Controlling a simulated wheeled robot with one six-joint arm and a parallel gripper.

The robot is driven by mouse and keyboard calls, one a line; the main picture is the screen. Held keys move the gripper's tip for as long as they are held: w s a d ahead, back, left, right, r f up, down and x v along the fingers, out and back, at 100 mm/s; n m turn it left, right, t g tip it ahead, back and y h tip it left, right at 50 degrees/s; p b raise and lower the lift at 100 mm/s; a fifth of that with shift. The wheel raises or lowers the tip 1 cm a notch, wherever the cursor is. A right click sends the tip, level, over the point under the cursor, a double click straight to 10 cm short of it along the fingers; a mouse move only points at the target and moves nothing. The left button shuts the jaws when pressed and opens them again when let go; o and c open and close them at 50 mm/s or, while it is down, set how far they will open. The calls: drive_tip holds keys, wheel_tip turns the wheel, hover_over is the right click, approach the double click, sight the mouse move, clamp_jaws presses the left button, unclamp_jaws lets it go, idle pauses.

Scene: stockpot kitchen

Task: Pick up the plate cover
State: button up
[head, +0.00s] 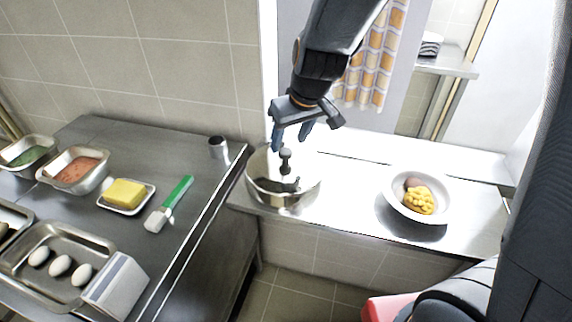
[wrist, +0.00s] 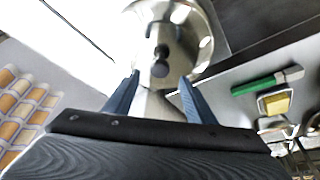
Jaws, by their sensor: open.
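The plate cover (head: 268,188) is a shiny, rounded metal piece with a dark knob (head: 285,158) on top. It sits near the left end of the bright ledge in the head view. In the wrist view the cover (wrist: 202,22) is at the top middle, its knob (wrist: 160,66) seen between and beyond the fingertips. My gripper (head: 291,141) is open and empty, fingers pointing down just above the knob. Whether a finger touches the knob I cannot tell. In the wrist view my gripper's two blue fingers (wrist: 160,80) are spread apart on either side of the knob.
A white bowl with food (head: 418,198) stands on the ledge to the right. The steel table on the left holds a spatula with a green handle (head: 178,193), a yellow block (head: 126,194), a small shaker (head: 219,150) and trays. The ledge between cover and bowl is clear.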

sight(286, 151)
drive_tip(key=shift+x, duration=2.25)
drive_tip(key=shift+d, duration=0.1)
drive_tip(key=shift+c, duration=0.4)
clamp_jaws()
